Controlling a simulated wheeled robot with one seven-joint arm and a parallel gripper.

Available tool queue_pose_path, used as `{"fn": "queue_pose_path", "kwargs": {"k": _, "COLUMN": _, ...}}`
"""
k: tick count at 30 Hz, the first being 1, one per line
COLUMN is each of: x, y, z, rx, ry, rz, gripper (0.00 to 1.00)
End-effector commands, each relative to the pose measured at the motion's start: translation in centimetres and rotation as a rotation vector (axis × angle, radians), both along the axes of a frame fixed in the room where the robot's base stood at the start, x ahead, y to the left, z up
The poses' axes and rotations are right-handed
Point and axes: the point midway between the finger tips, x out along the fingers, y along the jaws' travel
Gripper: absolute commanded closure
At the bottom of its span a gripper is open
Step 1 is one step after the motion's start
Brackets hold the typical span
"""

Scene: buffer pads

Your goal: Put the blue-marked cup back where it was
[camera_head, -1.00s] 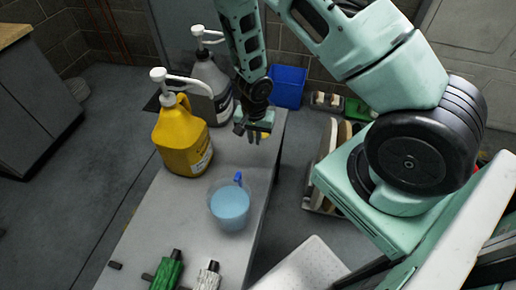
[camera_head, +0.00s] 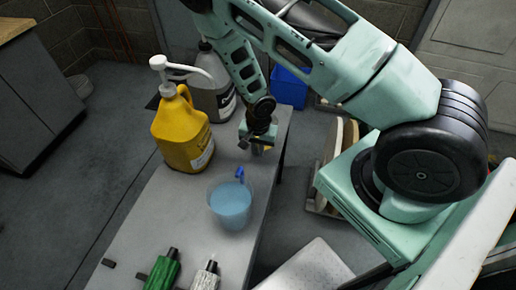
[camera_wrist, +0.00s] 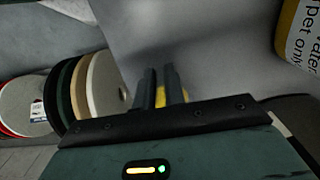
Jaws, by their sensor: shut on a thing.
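My gripper (camera_head: 257,149) is low over the far right part of the grey bench, beyond the tub. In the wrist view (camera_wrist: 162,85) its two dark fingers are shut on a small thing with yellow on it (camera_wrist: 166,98). The fingers hide most of this thing, and I cannot tell whether it is a cup. A clear round tub of blue liquid (camera_head: 230,206) stands upright on the bench, nearer than my gripper. A small blue piece (camera_head: 240,174) shows at the tub's far rim. I cannot make out a blue mark on anything in my gripper.
A yellow pump jug (camera_head: 182,135) stands left of my gripper, and a grey pump jug (camera_head: 213,90) behind it. Green (camera_head: 163,270) and white (camera_head: 206,276) bottles are at the near end. Round pads (camera_wrist: 95,88) stand off the bench's right side. A blue bin (camera_head: 289,88) is beyond.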

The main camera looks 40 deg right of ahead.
Motion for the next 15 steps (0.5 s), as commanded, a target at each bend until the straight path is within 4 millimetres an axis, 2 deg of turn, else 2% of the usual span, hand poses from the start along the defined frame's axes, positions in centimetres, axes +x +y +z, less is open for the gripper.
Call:
{"fn": "queue_pose_path", "kwargs": {"k": 1, "x": 0.0, "y": 0.0, "z": 0.0, "rx": 0.000, "ry": 0.000, "rz": 0.000, "gripper": 0.80}}
{"fn": "queue_pose_path", "kwargs": {"k": 3, "x": 0.0, "y": 0.0, "z": 0.0, "rx": 0.000, "ry": 0.000, "rz": 0.000, "gripper": 0.67}}
{"fn": "queue_pose_path", "kwargs": {"k": 11, "x": 0.0, "y": 0.0, "z": 0.0, "rx": 0.000, "ry": 0.000, "rz": 0.000, "gripper": 0.67}}
{"fn": "queue_pose_path", "kwargs": {"k": 15, "x": 0.1, "y": 0.0, "z": 1.2, "rx": 0.001, "ry": -0.002, "rz": -0.002, "gripper": 0.67}}
